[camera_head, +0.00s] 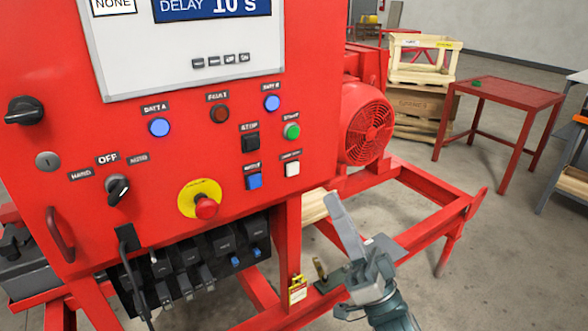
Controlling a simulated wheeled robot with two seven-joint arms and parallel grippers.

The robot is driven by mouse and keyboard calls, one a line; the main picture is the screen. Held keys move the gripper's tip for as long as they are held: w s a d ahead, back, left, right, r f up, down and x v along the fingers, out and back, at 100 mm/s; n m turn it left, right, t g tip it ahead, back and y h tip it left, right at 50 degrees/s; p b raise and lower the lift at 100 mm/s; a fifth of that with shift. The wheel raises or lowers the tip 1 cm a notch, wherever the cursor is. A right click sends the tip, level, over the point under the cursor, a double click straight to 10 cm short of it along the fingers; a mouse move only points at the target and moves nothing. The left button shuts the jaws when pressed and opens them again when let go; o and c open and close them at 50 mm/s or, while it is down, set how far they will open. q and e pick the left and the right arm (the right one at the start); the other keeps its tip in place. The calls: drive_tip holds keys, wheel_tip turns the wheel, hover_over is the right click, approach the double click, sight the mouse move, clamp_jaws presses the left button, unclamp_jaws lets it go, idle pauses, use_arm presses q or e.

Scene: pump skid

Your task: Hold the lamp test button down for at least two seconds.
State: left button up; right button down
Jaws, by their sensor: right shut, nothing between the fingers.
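My left gripper is not in view.
A red motor (366,125) stands behind the panel's right edge. Red frame rails (435,195) run below.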

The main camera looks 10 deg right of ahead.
sight(293, 169)
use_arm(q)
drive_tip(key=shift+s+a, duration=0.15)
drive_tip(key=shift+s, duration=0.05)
use_arm(e)
drive_tip(key=shift+s+r+y, duration=0.1)
drive_tip(key=shift+r+y, duration=0.1)
drive_tip(key=shift+y, duration=0.1)
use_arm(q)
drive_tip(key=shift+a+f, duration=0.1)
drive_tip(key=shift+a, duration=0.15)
